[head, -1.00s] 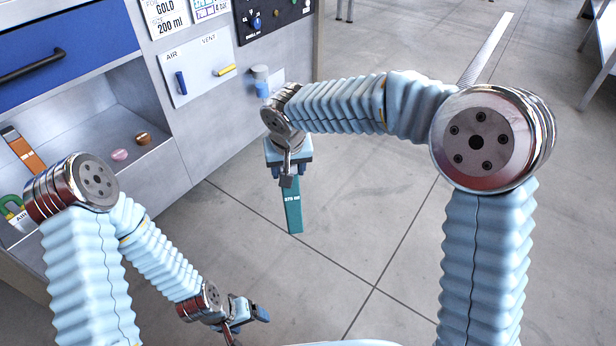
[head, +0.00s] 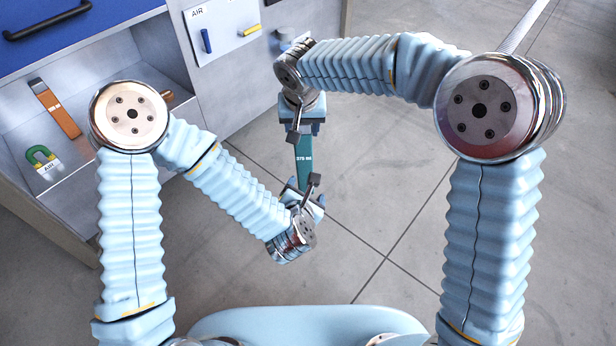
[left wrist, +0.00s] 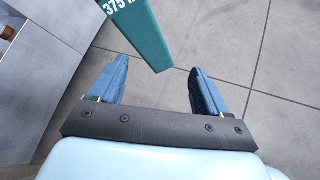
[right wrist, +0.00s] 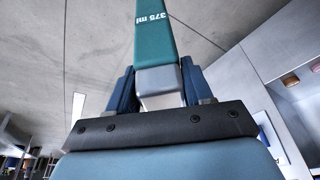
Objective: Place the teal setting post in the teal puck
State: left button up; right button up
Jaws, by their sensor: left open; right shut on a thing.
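The teal setting post (head: 304,158) is a long teal bar marked 375 ml, with a grey end piece (right wrist: 158,80) at its gripped end. My right gripper (head: 301,122) is shut on that upper end, and the post hangs down over the floor. The right wrist view shows the post (right wrist: 153,40) between the fingers. My left gripper (head: 308,196) is open at the post's lower end. In the left wrist view, the post's free end (left wrist: 150,50) points into the gap between the spread fingers; contact is not visible. No teal puck shows in these frames.
A grey cabinet with a blue drawer (head: 60,25) stands at the left. Its open shelf holds an orange bar (head: 56,108) and a green curved piece (head: 42,153). A panel (head: 222,28) has blue and yellow levers. The floor at right is clear.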

aim_at(307, 155)
pick_arm(q)
notch_tip(307, 155, up, 6)
jog(key=n+t+y, duration=0.2)
jog(key=n, duration=0.6)
jog(key=x, duration=1.1)
jog(key=shift+w+d, duration=0.1)
jog(key=shift+d, duration=0.25)
jog(key=shift+d, duration=0.1)
jog(key=c, duration=1.1)
pick_arm(e)
jog(key=shift+a, duration=0.1)
pick_arm(q)
jog(key=shift+r, duration=0.1)
grip_shut()
pick_arm(e)
jog(key=o, duration=1.1)
jog(key=shift+o, duration=1.2)
